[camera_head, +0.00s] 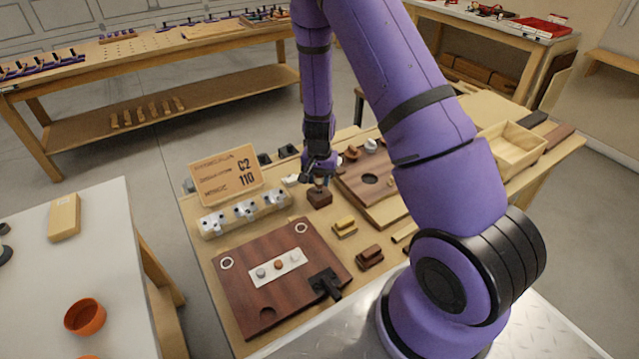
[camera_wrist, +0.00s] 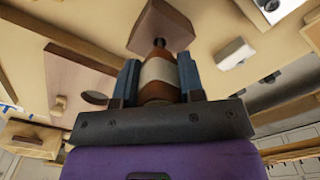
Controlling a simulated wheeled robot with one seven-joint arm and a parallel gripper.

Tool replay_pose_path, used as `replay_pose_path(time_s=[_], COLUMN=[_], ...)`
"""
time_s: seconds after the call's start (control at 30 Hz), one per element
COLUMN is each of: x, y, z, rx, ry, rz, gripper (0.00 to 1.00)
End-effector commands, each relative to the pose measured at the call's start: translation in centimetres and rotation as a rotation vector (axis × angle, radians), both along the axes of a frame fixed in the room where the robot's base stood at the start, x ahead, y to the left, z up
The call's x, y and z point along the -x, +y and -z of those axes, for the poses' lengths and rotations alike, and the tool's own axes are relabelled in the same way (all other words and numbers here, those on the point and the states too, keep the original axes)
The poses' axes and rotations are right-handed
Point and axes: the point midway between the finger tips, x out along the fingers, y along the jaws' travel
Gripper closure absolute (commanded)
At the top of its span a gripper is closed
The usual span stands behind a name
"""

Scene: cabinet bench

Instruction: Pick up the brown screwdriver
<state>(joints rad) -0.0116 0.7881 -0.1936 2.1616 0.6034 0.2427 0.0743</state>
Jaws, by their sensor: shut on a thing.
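My gripper (camera_head: 318,178) is low over the middle of the wooden bench, pointing down. In the wrist view its two blue-grey fingers (camera_wrist: 159,74) are closed on the sides of the brown screwdriver (camera_wrist: 156,91), around its brown handle with a pale band. A short thin dark part of the screwdriver runs from the handle to a brown block (camera_wrist: 160,24). That block also shows in the head view (camera_head: 319,198), right under the gripper. I cannot tell whether the tip is inside the block. The gripper mostly hides the screwdriver in the head view.
A dark wooden board (camera_head: 240,290) lies at the front left, with a sign (camera_head: 225,175) and a metal-fitted rail (camera_head: 245,213) behind it. A pale wooden tray (camera_head: 512,148) is at the right.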

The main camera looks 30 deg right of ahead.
Motion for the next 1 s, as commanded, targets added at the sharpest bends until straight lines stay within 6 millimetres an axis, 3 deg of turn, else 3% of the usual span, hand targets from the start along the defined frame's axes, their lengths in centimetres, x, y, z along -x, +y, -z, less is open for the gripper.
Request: replay_pose_path(time_s=[0.07,0.7,1.0], x=[-0.1,11.3,13.7], y=[0.0,6.5,7.9], z=[-1.3,-2.3,-2.6], rx=[0.001,-0.001,-0.001], ry=[-0.004,0.002,0.001], rz=[-0.002,-0.001,0.000], gripper=[0.81,0.81,0.81])
